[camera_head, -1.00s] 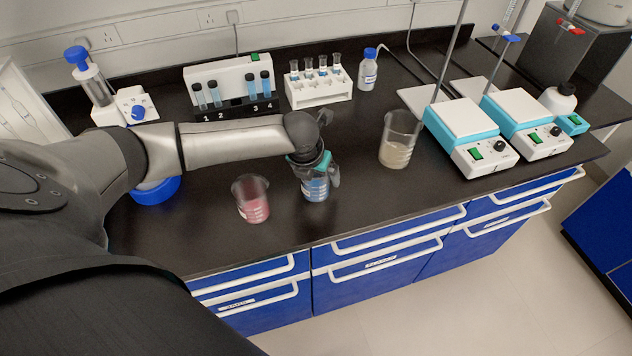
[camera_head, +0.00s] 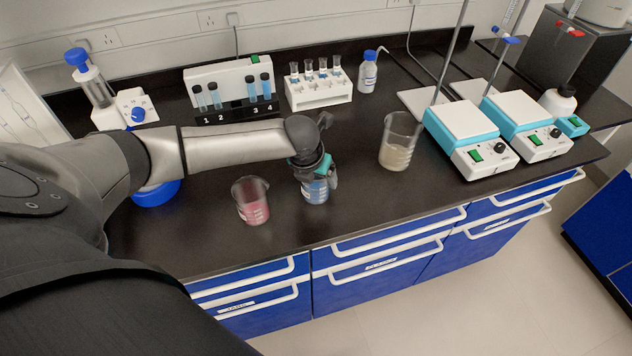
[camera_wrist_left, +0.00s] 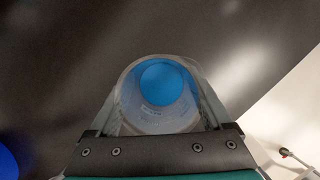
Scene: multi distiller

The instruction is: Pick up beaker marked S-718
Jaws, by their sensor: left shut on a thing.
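A clear beaker with blue liquid (camera_head: 316,191) is at the middle of the bench, and it also shows from above in the left wrist view (camera_wrist_left: 161,92). My left gripper (camera_head: 316,174) is shut on this beaker, with its fingers on either side of the glass. The beaker looks upright; whether it is off the bench top I cannot tell. A beaker with pink liquid (camera_head: 254,211) stands to its left, and a larger beaker with cloudy pale liquid (camera_head: 397,155) stands to its right. The markings are too small to read. My right gripper is not in view.
Two hotplate stirrers (camera_head: 470,128) stand at the right. A tube rack (camera_head: 318,91), a numbered vial holder (camera_head: 235,110) and a wash bottle (camera_head: 367,75) line the back. The bench's front edge, with blue drawers (camera_head: 385,262) below, is close to the beakers.

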